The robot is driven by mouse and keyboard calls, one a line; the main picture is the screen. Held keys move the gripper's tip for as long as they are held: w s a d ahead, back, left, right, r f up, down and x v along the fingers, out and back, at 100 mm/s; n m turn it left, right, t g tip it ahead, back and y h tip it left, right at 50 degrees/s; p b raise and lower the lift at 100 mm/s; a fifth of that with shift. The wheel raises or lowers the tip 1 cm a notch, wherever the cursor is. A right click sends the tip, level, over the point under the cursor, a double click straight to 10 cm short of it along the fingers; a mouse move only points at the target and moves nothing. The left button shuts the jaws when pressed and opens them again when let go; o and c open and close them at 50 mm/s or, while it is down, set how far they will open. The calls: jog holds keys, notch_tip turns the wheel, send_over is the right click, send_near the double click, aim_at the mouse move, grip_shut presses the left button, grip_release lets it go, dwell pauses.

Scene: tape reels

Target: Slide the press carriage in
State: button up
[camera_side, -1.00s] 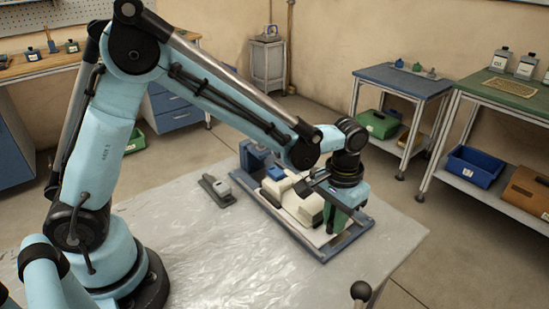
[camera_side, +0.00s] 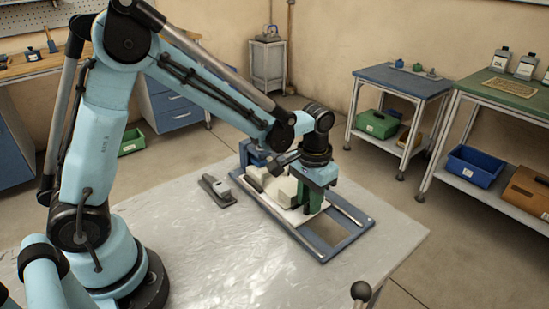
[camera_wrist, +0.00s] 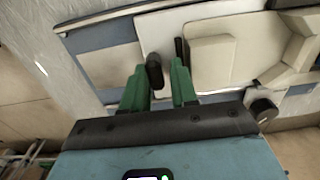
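The press carriage (camera_side: 287,188), a pale plate with cream blocks on it, sits on a blue base with metal rails (camera_side: 338,238). It is toward the back-left end of the base; the front-right part of the base is bare. My gripper (camera_side: 309,205) points down at the carriage's front-right end. In the wrist view, the green fingers of my gripper (camera_wrist: 158,72) stand apart at the edge of the pale plate (camera_wrist: 158,28). A black upright handle (camera_wrist: 154,71) shows between the fingers, close to the left one. Whether they clamp it is unclear.
A blue block-like housing (camera_side: 254,153) stands at the base's back end. A small grey device (camera_side: 217,190) lies left of the base. A black ball-topped lever (camera_side: 361,291) stands at the table's front edge. The sheeted table (camera_side: 210,250) in front is clear.

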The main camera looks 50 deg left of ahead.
jog(key=o, duration=0.3)
notch_tip(320, 180, up, 12)
jog(key=shift+r, duration=0.1)
dwell(0.6)
